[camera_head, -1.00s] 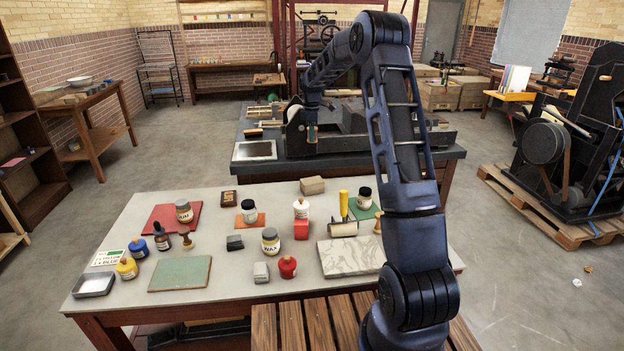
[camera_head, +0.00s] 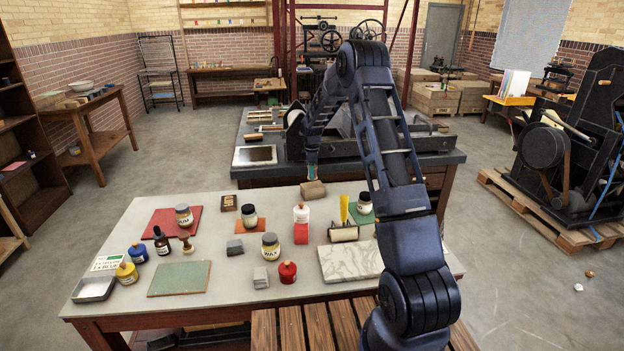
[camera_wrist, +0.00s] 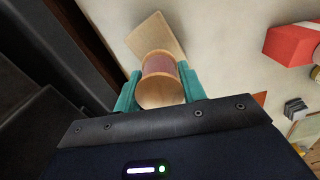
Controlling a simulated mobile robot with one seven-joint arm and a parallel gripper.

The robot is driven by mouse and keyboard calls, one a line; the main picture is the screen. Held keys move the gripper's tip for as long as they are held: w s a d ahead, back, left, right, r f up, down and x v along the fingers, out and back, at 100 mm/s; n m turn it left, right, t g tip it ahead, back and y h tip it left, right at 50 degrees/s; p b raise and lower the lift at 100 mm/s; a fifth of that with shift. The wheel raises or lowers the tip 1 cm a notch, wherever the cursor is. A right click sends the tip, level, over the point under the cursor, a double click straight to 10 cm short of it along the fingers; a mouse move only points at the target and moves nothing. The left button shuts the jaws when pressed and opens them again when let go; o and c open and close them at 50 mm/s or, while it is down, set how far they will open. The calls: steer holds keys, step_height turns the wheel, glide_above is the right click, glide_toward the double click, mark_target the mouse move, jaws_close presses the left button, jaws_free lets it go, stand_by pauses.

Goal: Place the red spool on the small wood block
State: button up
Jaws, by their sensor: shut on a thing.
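My gripper (camera_wrist: 160,92) is shut on the red spool (camera_wrist: 160,68), which has pale wooden ends and dull red thread, between two teal fingers in the wrist view. The small wood block (camera_wrist: 153,33), plain and tan, lies just past the spool, which partly covers it there. In the head view the block (camera_head: 313,190) sits at the far edge of the grey table, with my gripper (camera_head: 312,173) just above and behind it. The spool is too small to make out clearly in the head view. I cannot tell whether spool and block touch.
A roller (camera_head: 343,232) with a yellow handle and a marble slab (camera_head: 350,260) lie to the right. The dark press bench (camera_head: 440,157) is behind.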

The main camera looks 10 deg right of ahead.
steer(key=shift+f, duration=1.65)
steer(key=shift+f, duration=0.1)
steer(key=o, duration=0.9)
steer(key=shift+o, duration=0.2)
